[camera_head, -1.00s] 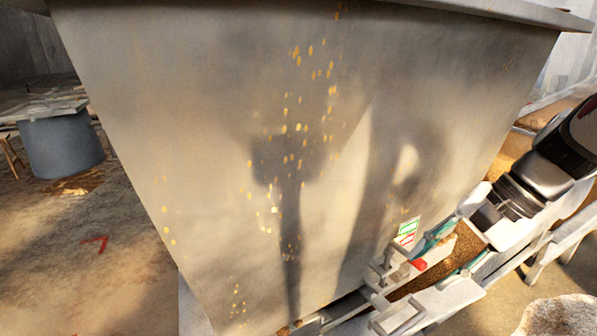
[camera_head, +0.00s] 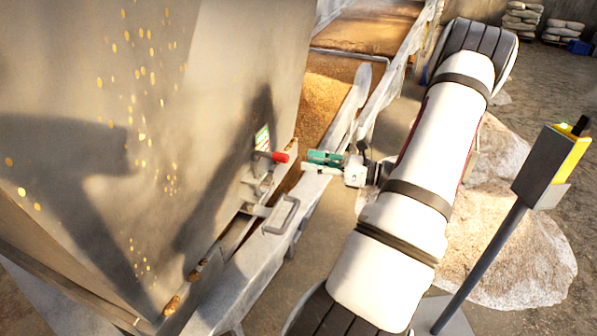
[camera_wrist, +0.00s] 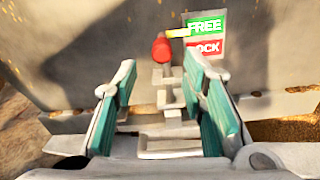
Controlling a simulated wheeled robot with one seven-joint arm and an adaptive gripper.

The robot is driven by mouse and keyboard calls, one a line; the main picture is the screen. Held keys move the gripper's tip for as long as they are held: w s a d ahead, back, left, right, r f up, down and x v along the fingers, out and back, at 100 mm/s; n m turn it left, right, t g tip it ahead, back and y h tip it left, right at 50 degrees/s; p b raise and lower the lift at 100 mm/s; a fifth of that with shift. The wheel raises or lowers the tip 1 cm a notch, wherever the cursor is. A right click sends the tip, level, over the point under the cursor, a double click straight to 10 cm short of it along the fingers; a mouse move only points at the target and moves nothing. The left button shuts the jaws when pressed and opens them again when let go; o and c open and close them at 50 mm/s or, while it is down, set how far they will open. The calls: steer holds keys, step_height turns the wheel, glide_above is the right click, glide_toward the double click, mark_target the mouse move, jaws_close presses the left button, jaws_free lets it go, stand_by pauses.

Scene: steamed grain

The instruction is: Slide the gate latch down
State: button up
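The gate latch has a red handle (camera_head: 278,157) that sticks out from the grey hopper wall (camera_head: 215,90). In the wrist view the red handle (camera_wrist: 161,50) is beyond and between my fingertips, beside a yellow pointer (camera_wrist: 177,33) level with the green FREE label (camera_wrist: 205,26). The red LOCK label (camera_wrist: 205,48) is below FREE. My gripper (camera_head: 309,163) is just right of the handle in the head view. In the wrist view its teal-padded fingers (camera_wrist: 160,78) stand apart with nothing held. The handle does not appear gripped.
A metal bracket handle (camera_head: 285,217) and a pale rail (camera_head: 245,280) lie below the latch. Grain fills a trough (camera_head: 322,95) behind it.

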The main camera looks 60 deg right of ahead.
mark_target(269, 154)
steer(key=x, duration=0.6)
steer(key=p+x, duration=0.1)
steer(key=x, duration=0.6)
steer(key=shift+w+d, duration=0.2)
steer(key=shift+w, duration=0.1)
jaws_close()
steer(key=shift+f, duration=0.1)
